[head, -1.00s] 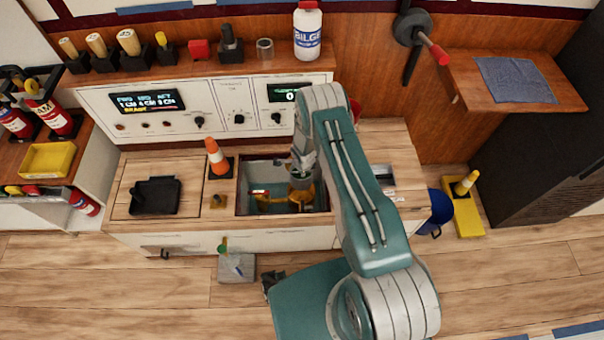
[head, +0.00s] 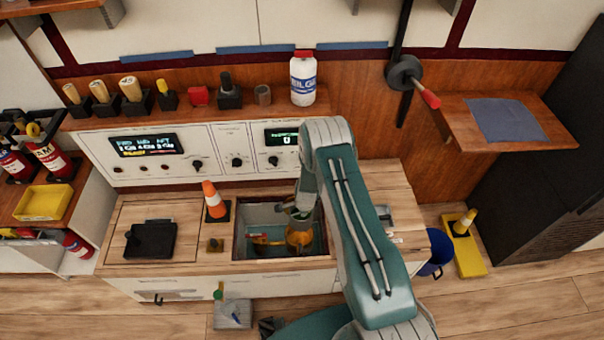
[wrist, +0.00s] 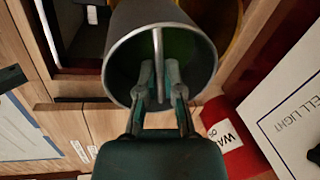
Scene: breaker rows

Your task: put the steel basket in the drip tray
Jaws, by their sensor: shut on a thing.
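The steel basket (wrist: 165,14) is a grey open cylinder with a bar across its mouth. In the wrist view my gripper (wrist: 158,88) is shut on that bar, with the mouth facing the camera. In the head view my gripper (head: 298,208) is over the open well in the counter, near an orange housing (head: 298,236); the basket is mostly hidden there. A shallow black tray (head: 165,252) lies on the counter to the left, and a yellow tray (head: 40,204) sits on the left shelf. I cannot tell which is the drip tray.
An orange-and-white cone (head: 214,200) stands just left of the well (head: 240,228). A control panel (head: 220,150) rises behind the counter. A white bottle (head: 303,82) stands on the ledge above. A red cylinder (wrist: 228,125) is near my gripper in the wrist view.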

